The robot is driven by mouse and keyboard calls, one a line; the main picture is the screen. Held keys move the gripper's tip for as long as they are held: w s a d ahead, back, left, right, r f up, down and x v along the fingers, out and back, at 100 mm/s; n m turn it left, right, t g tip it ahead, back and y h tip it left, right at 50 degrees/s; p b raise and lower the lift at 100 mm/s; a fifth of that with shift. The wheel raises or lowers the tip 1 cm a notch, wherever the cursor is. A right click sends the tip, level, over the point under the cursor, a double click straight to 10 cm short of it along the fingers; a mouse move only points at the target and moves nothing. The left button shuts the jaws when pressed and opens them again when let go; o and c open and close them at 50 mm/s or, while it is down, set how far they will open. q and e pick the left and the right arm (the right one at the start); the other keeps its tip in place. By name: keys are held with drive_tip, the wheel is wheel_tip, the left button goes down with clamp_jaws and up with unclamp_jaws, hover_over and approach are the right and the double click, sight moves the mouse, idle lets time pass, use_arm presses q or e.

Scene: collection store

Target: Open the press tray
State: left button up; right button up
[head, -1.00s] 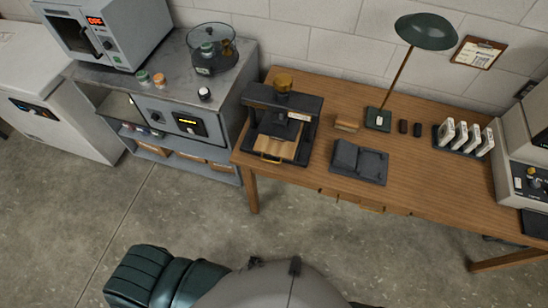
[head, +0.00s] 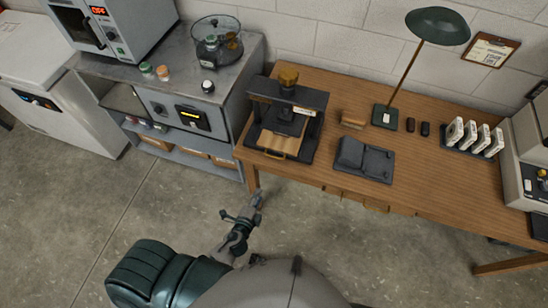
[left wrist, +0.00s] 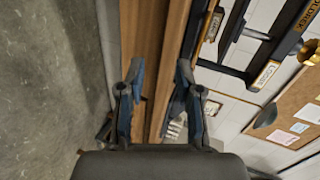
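The press (head: 313,125) is a black frame with a brass knob on top, at the left end of the wooden table. Its wooden press tray (head: 278,143) sits low in the frame, with a brass handle (head: 270,154) at its front edge. My left gripper (head: 257,196) is in front of the table's left end, short of the handle and apart from it. In the left wrist view the left gripper (left wrist: 160,80) has its two fingers spread with nothing between them. The press frame (left wrist: 235,30) shows there sideways at the upper right. My right gripper is out of view.
A black book-like block (head: 362,160) lies right of the press, near a wooden block (head: 353,118) and a green lamp (head: 438,28). A grey cabinet (head: 225,110) stands close on the left. The floor (head: 330,240) before the table is clear.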

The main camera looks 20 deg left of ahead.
use_arm(q)
wheel_tip(320, 180, up, 6)
drive_tip(key=m+t, duration=0.1)
approach(274, 157)
drive_tip(key=shift+t, duration=0.3)
drive_tip(key=x, duration=0.6)
drive_tip(key=f+x, duration=0.1)
drive_tip(key=x, duration=0.2)
drive_tip(key=shift+a, duration=0.1)
drive_tip(key=shift+w+f, duration=0.15)
drive_tip(key=shift+w, duration=0.5)
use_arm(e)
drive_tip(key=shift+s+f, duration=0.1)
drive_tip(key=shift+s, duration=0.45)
use_arm(q)
clamp_jaws()
